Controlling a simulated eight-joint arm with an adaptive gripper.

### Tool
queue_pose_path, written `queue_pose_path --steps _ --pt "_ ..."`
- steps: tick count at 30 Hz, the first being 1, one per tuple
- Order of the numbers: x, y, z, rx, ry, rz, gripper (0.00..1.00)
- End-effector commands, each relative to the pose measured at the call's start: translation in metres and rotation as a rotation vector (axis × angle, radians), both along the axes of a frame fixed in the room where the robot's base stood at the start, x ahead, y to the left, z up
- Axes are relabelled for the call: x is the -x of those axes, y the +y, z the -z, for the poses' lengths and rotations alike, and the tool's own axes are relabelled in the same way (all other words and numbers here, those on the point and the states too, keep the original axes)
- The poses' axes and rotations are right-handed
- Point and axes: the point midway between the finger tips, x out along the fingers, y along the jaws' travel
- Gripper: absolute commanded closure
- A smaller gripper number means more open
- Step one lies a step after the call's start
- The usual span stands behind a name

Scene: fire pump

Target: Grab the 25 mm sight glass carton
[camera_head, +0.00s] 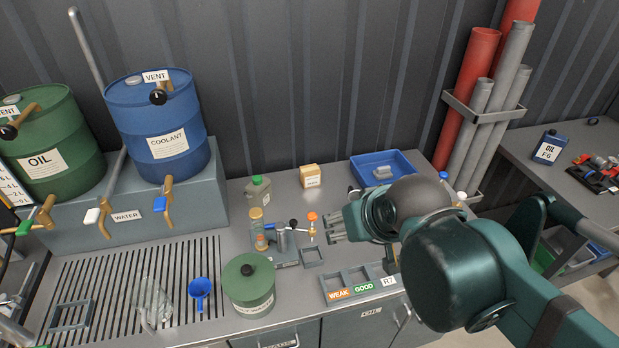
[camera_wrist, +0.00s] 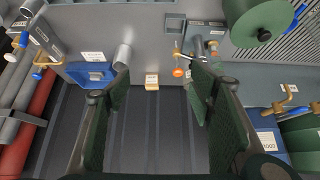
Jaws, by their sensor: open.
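The likely sight glass carton (camera_head: 310,176) is a small tan box with a white label, standing at the back of the bench near the corrugated wall. Its label is too small to read. It also shows in the wrist view (camera_wrist: 152,84), in the gap between my fingers but beyond them. My gripper (camera_head: 336,226) is open and empty, nearer the front and a little to the right of the carton in the head view. Its two green-padded fingers (camera_wrist: 157,88) are spread wide in the wrist view. Nothing touches the carton.
A blue bin (camera_head: 395,161) holding a grey part stands right of the carton. A grey-green bottle (camera_head: 258,191) stands left. A small fixture with an orange-topped piece (camera_head: 312,217) lies between gripper and bottle. A WEAK/GOOD tray (camera_head: 360,284) and green canister (camera_head: 249,284) are in front.

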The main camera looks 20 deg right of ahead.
Motion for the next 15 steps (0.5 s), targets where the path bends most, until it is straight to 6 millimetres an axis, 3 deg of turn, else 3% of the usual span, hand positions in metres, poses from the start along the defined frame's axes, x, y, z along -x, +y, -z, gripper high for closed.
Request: queue_pose_path --steps 15 --pt "-0.013 -0.001 -0.008 0.034 0.016 -0.037 0.46"
